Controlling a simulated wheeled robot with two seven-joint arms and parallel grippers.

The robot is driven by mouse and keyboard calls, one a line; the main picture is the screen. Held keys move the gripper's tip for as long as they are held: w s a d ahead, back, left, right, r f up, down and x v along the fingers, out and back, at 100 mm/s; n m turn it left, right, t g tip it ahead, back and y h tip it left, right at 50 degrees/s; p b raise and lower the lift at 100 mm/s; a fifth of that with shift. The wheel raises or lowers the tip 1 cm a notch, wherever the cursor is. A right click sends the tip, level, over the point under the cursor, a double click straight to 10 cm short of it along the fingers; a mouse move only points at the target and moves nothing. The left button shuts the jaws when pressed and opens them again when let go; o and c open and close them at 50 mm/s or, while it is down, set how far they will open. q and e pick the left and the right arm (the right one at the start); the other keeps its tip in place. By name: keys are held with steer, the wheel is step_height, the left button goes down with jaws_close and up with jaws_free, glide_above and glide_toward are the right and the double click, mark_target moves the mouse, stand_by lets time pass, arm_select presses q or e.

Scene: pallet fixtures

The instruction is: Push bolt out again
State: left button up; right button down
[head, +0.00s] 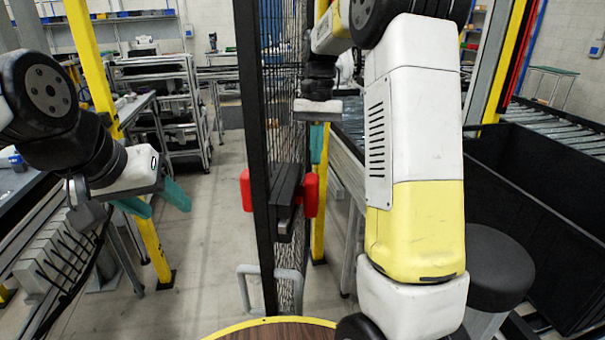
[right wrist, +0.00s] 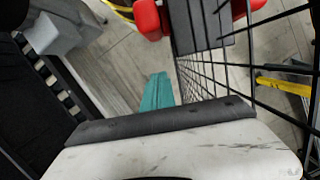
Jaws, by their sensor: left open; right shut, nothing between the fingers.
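The bolt's dark housing (head: 286,200) sits on the black mesh gate (head: 262,120) in the head view. One red handle (head: 247,190) shows on its left and another red handle (head: 311,194) on its right. My right gripper (head: 317,158) is shut and empty, pointing down above the right-hand red handle, apart from it in the picture. In the right wrist view its teal fingers (right wrist: 157,92) are together, with a red handle (right wrist: 151,18) and the grey housing (right wrist: 200,24) beyond them. My left gripper (head: 155,203) is open and empty at the far left.
Mesh and gate frame stand between my two arms. A grey U-shaped gate handle (head: 272,272) is below the bolt. A yellow post (head: 319,200) stands behind the right side. A black bin (head: 545,215) is at the right. The aisle floor (head: 210,215) left of the gate is clear.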

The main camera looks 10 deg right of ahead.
mark_target(312, 190)
steer(key=s+f, duration=0.2)
steer(key=s+a+f, duration=0.1)
steer(key=s+f, duration=0.1)
steer(key=shift+a+f, duration=0.1)
steer(key=shift+a, duration=0.05)
steer(key=shift+s+a, duration=0.15)
steer(key=shift+s, duration=0.3)
steer(key=s, duration=0.1)
steer(key=s+a, duration=0.1)
steer(key=s, duration=0.2)
steer(key=shift+s+a, duration=0.25)
steer(key=shift+s, duration=0.15)
steer(key=shift+s+a+f, duration=0.1)
steer(key=shift+s, duration=0.05)
